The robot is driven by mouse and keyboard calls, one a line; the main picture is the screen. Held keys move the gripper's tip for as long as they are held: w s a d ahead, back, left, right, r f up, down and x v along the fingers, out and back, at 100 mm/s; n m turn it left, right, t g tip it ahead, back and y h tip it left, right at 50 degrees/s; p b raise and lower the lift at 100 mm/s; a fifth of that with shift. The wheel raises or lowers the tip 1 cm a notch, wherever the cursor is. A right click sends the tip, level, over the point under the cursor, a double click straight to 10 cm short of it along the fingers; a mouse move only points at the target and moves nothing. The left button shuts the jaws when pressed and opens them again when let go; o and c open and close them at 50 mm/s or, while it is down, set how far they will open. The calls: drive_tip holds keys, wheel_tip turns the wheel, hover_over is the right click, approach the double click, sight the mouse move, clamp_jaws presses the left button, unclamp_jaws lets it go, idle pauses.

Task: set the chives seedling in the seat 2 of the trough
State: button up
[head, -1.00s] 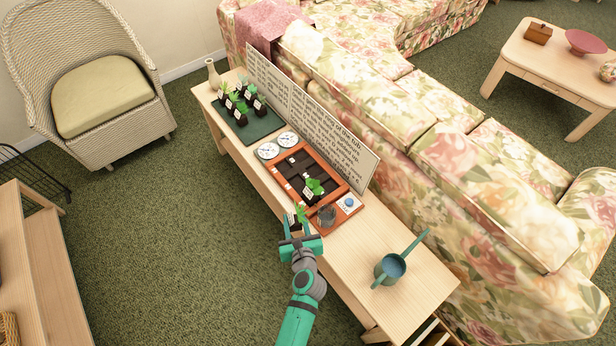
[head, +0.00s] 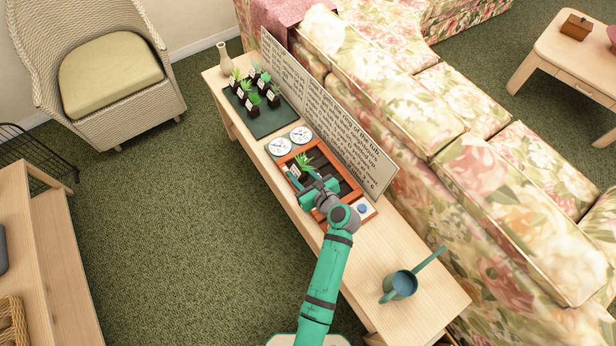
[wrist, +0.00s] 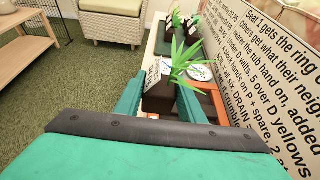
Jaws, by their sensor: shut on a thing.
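My gripper (head: 316,187) is shut on a seedling with thin spiky green leaves (head: 304,162) in a dark block with a white label. The wrist view shows this seedling (wrist: 158,97) upright between the fingers; its label is too small to read. My gripper holds it over the left part of the orange-framed trough (head: 342,168), which has dark cells. I cannot tell whether the block touches the trough. My gripper and arm hide the near cells and the leafy seedling seen there earlier. Seat numbers are not readable.
Several potted seedlings stand on a dark green mat (head: 266,124) at the far end. Two white dials (head: 281,147) lie beside the trough. A long text sign (head: 330,115) stands behind along the sofa. A teal watering can (head: 402,284) sits at the near end, with bare tabletop around it.

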drive_tip(key=w+d+f, duration=0.1)
drive_tip(key=f, duration=0.1)
drive_tip(key=w+d+f, duration=0.2)
drive_tip(key=f, duration=0.1)
drive_tip(key=shift+w+f, duration=0.15)
drive_tip(key=shift+f, duration=1.75)
drive_tip(key=shift+f, duration=0.4)
